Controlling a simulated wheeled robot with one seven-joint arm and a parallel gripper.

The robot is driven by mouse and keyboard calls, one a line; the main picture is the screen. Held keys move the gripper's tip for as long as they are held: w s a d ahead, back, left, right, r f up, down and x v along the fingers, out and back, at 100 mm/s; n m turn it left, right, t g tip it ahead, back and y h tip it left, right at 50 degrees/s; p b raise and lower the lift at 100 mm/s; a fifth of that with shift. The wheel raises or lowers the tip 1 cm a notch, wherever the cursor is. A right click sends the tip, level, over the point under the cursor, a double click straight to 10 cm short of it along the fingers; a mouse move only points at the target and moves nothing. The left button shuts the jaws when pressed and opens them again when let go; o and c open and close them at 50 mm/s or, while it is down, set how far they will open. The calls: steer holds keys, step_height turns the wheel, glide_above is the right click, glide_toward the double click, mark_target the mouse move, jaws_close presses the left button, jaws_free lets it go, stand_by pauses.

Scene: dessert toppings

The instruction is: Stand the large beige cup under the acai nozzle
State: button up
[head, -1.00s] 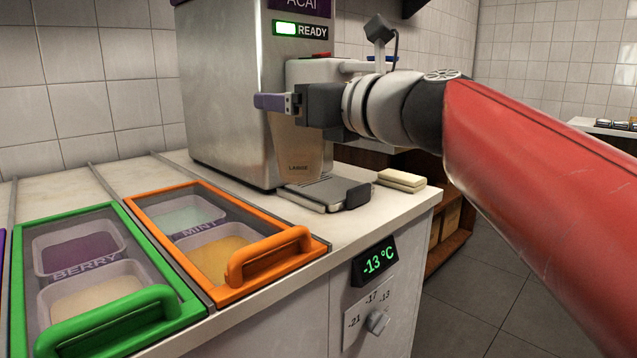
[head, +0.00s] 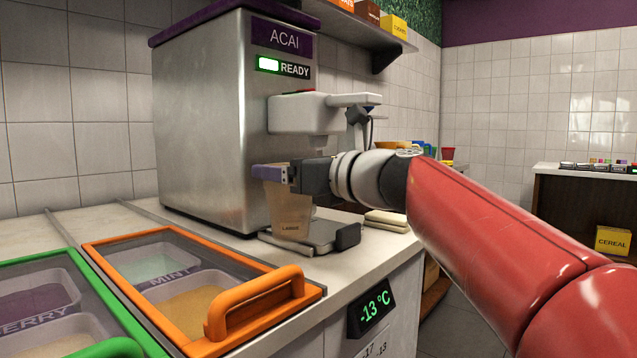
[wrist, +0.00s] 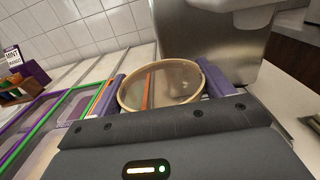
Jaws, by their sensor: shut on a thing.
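The large beige cup (head: 290,218), marked "LARGE", is upright between the purple fingers of my gripper (head: 272,173). In the wrist view its round open rim (wrist: 163,66) sits between both fingers (wrist: 163,85), and it looks empty. The acai machine (head: 215,120) is a steel box with a lit "READY" sign. The cup shows in front of the machine, over the left part of the drip tray (head: 318,238). I cannot tell whether its base touches the tray.
Orange-framed (head: 200,290) and green-framed (head: 95,300) topping bins lie at the left front of the counter. Folded cloths (head: 388,220) lie right of the tray. A wall shelf (head: 375,30) with boxes hangs behind. A side counter (head: 580,172) stands far right.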

steer(key=w+d+f, duration=0.1)
steer(key=w+d, duration=0.3)
steer(key=w, duration=0.6)
steer(key=shift+f, duration=0.25)
steer(key=o, duration=1.2)
steer(key=shift+c, duration=0.2)
steer(key=shift+d, duration=0.1)
steer(key=v, duration=1.2)
steer(key=shift+b, duration=0.3)
